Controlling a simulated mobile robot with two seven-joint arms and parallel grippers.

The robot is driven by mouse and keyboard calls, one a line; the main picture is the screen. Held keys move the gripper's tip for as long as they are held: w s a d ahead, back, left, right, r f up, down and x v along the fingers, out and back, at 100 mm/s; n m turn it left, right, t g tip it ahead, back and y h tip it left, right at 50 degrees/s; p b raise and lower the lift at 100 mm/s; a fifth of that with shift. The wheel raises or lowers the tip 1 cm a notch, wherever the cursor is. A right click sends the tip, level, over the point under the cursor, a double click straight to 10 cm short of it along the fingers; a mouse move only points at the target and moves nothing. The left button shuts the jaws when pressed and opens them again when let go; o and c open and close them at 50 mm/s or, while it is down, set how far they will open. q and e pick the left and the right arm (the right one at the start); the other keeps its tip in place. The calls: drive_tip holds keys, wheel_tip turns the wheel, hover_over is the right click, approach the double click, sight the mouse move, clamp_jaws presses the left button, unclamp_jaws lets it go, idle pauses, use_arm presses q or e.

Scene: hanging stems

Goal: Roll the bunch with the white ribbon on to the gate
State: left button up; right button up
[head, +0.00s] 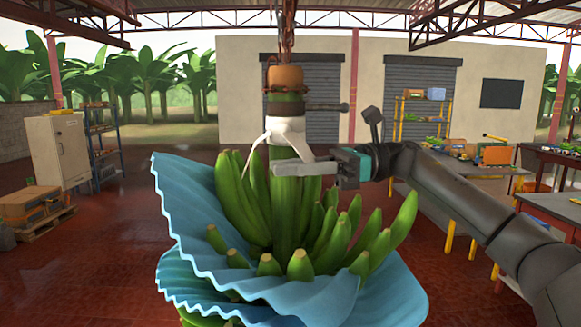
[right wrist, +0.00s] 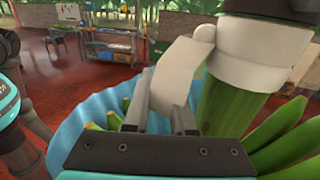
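The bunch of green bananas (head: 240,200) hangs upright in the middle of the head view, with a blue crinkled sheet (head: 190,215) around its sides. The white ribbon (head: 285,130) is wrapped around the stem above the fruit, with loose tails hanging down. In the right wrist view the ribbon (right wrist: 252,65) circles the green stem (right wrist: 228,112). My right gripper (head: 285,181) is just below the ribbon, its fingers apart and crossing in front of the stem. A ribbon tail shows at the fingers; whether it touches them I cannot tell. My left gripper and the gate are not identifiable.
The bunch hangs from a brown fitting (head: 285,77) with a dark rod (head: 327,106) at its right. A pale cabinet (head: 58,150) and crates (head: 32,205) stand at the left, work tables (head: 490,169) at the right. Red floor (head: 100,250) at the left is clear.

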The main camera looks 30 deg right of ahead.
clamp_jaws()
idle(0.5)
drive_tip(key=shift+c, duration=1.3)
unclamp_jaws()
drive_tip(key=o, duration=1.3)
drive_tip(key=shift+o, duration=1.2)
drive_tip(key=shift+s, duration=0.1)
drive_tip(key=shift+r, duration=0.1)
